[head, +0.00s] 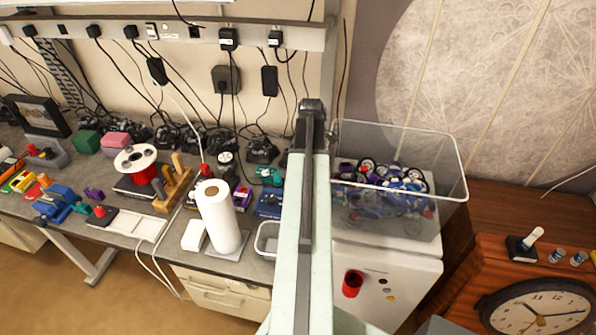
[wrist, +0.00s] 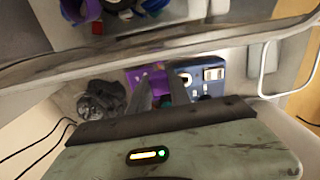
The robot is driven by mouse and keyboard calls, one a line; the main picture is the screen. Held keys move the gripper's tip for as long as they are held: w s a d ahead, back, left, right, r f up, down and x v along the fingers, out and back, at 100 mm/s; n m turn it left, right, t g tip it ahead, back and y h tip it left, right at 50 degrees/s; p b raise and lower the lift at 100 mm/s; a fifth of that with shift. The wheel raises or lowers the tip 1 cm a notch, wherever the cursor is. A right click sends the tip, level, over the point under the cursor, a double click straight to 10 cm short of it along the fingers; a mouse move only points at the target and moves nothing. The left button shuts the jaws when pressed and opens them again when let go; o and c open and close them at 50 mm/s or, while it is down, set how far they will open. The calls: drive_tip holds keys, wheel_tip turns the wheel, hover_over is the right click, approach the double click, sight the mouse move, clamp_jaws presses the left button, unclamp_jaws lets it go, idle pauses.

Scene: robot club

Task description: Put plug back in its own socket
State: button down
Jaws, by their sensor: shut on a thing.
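My gripper (wrist: 160,88) shows in the wrist view, its two grey fingers pointing away from the camera. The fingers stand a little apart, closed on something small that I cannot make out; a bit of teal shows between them. In the head view my arm hides the gripper. A grey socket strip (head: 110,33) runs along the wall at the top of the head view. Black plugs sit in it, including one plug (head: 228,38) and another plug (head: 276,38) towards its right end. Bare socket places (head: 194,32) show between plugs. I cannot tell which socket is the plug's own.
A clear bin (head: 455,165) of small wheeled parts stands right of my arm; its rim (wrist: 80,68) crosses the wrist view. A blue device (wrist: 211,75) and a purple part (wrist: 147,76) lie beyond my fingers. A paper roll (head: 218,215) and many cables crowd the bench.

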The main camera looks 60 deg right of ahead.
drive_tip(key=shift+s+d+f+b, duration=0.15)
drive_tip(key=shift+s+f+b, duration=0.1)
drive_tip(key=shift+f+b, duration=0.65)
drive_tip(key=shift+s+d+f+b, duration=0.1)
drive_tip(key=shift+s+f+b, duration=0.1)
drive_tip(key=shift+f+b, duration=0.7)
drive_tip(key=shift+s+d+f+b, duration=0.15)
drive_tip(key=shift+s+f+b, duration=0.1)
drive_tip(key=shift+f+b, duration=0.65)
drive_tip(key=shift+f+b, duration=0.8)
drive_tip(key=shift+b, duration=0.05)
idle(0.5)
drive_tip(key=c, duration=1.1)
unclamp_jaws()
wheel_tip(320, 180, up, 8)
drive_tip(key=p, duration=0.7)
drive_tip(key=shift+f+p, duration=0.1)
drive_tip(key=shift+p, duration=0.3)
